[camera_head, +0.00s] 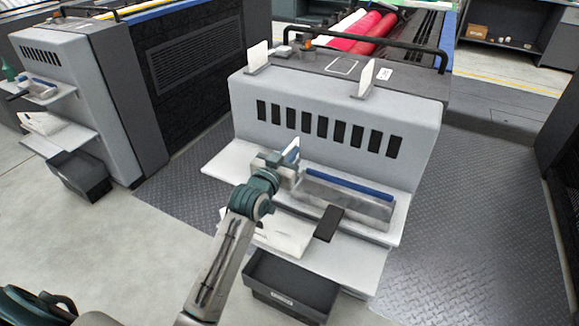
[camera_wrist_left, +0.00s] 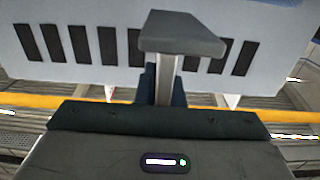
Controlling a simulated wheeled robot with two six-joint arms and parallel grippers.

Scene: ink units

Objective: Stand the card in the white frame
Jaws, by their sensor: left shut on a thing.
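My left gripper (camera_head: 289,165) is in front of the slotted grey face of the machine, above the left part of its shelf. It is shut on a white card (camera_head: 292,149), mostly hidden by the gripper in the head view. In the left wrist view, which looks upside down, a grey foot (camera_wrist_left: 183,34) shows beyond the gripper, with the card seen nearly edge-on. The white frame (camera_head: 342,66) is a thin outline on the machine's flat top, bare inside. My right gripper is not in view.
Two other white cards, a left one (camera_head: 257,56) and a right one (camera_head: 366,77), stand in grey feet either side of the frame. A small white label (camera_head: 384,73) lies beside it. A black rail (camera_head: 375,46) crosses behind. A long grey block with a blue top (camera_head: 345,196) occupies the shelf.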

